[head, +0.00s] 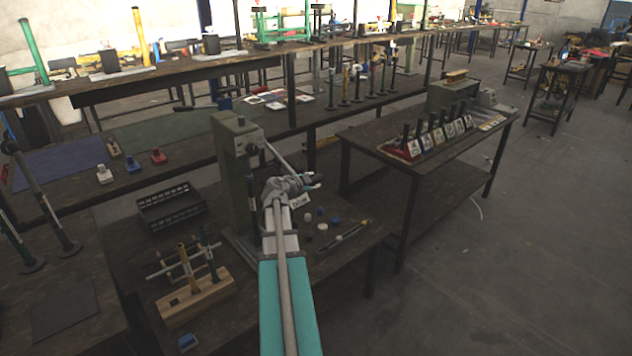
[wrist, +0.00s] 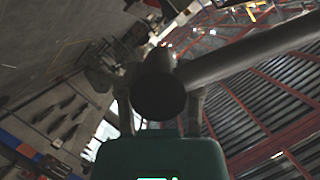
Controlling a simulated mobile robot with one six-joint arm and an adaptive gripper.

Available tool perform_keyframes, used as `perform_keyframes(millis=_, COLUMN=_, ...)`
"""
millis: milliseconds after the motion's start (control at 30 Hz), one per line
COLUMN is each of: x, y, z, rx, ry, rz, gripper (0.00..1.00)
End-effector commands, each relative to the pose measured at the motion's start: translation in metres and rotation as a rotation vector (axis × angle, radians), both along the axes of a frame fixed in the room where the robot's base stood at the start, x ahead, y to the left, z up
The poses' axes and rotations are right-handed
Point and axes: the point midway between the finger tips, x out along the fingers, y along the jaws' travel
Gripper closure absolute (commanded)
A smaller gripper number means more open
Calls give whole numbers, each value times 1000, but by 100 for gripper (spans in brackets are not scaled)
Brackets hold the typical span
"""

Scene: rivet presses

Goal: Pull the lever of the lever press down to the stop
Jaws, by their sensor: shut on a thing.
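The lever press (head: 237,165) is a grey-green column standing on the dark bench. Its thin metal lever (head: 277,157) slants from the press head down to the right, to my gripper. My gripper (head: 312,182) is in front of and to the right of the column, shut on the lever near its outer end. In the wrist view, a dark round end and a thick bar of the lever (wrist: 250,55) show between the fingers of my gripper (wrist: 160,112). My arm hides part of the press's lower front in the head view.
A black crate (head: 171,208) and a wooden block with upright tools (head: 196,297) stand left of the press. Small caps (head: 321,226) lie right of it. A second bench (head: 420,172) holds a row of cards. Open floor lies to the right.

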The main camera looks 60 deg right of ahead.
Motion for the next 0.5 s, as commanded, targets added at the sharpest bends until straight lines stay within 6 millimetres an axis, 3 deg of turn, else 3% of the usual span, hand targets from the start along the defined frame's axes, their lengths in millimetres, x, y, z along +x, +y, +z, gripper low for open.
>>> perform_keyframes(millis=133, x=-2, y=0, z=-12, rx=6, ry=-1, rz=-8, gripper=100)
perform_keyframes(millis=500, x=-4, y=-1, z=-16, rx=7, ry=-4, rz=-13, gripper=100)
